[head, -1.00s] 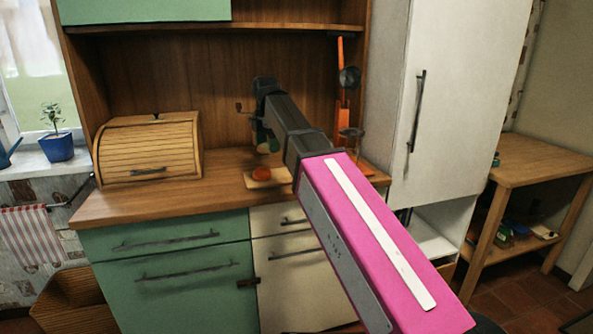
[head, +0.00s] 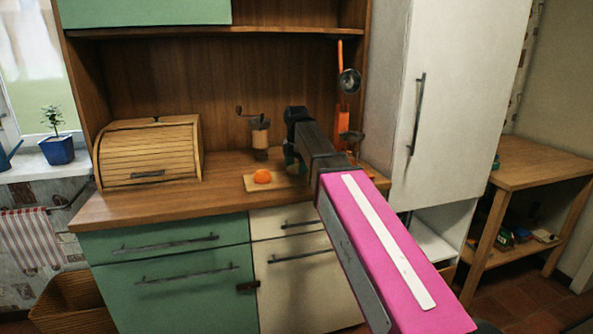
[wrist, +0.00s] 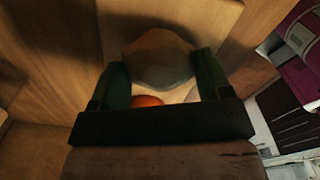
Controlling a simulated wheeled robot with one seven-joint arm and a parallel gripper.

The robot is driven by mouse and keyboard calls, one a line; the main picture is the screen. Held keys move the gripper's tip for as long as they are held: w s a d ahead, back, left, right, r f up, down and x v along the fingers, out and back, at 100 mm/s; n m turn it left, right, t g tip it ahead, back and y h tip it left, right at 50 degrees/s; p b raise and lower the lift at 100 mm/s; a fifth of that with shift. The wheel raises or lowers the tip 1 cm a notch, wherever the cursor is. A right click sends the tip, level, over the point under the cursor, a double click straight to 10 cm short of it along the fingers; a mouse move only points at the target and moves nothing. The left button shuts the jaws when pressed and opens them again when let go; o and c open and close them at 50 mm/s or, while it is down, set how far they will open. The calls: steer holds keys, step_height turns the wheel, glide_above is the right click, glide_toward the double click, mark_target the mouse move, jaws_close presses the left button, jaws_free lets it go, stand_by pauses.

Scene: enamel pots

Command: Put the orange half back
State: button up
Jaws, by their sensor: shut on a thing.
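An orange, rounded thing (head: 262,176), which looks like an orange half, lies on a small light board (head: 281,183) on the wooden counter; part of it also shows in the wrist view (wrist: 147,100). My gripper (head: 292,160) is above the counter, just right of the board. In the wrist view my gripper (wrist: 160,70) is shut on a rounded, dull beige-brown thing (wrist: 158,55) between its fingers. That thing is in shade, and I cannot tell what it is. In the head view I cannot make it out.
A coffee mill (head: 260,134) with a crank stands behind the board. An orange stand (head: 342,110) with a metal bowl is right of my gripper. A roll-top bread box (head: 149,152) stands at the left. The counter (head: 215,185) is bare between box and board.

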steer(key=shift+f, duration=0.85)
steer(key=shift+f, duration=0.15)
steer(key=o, duration=1)
step_height(320, 180, up, 12)
steer(key=shift+r, duration=0.2)
